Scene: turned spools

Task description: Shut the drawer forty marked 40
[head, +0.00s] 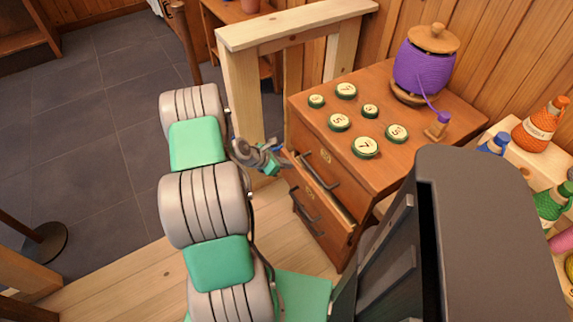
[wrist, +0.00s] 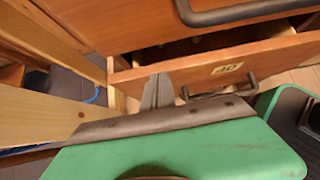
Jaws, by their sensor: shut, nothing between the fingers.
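The drawer marked 40 (wrist: 195,68) stands part way out of the wooden cabinet (head: 385,140). In the wrist view its dark inside shows above the front edge. Its front, with a pale 40 plate and a dark bar handle, also shows in the head view (head: 335,213). My gripper (head: 283,162) is at the left end of this drawer front. In the wrist view the grey fingers of my gripper (wrist: 158,88) are shut and empty, in front of the drawer face, left of the plate and handle. I cannot tell whether they touch it.
Another drawer (head: 325,165) with a bar handle is above, and one with a handle (head: 303,205) is lower. A pale wooden frame (head: 240,95) stands close left of my gripper. Several round numbered discs (head: 365,147) and a purple spool (head: 425,68) sit on the cabinet top.

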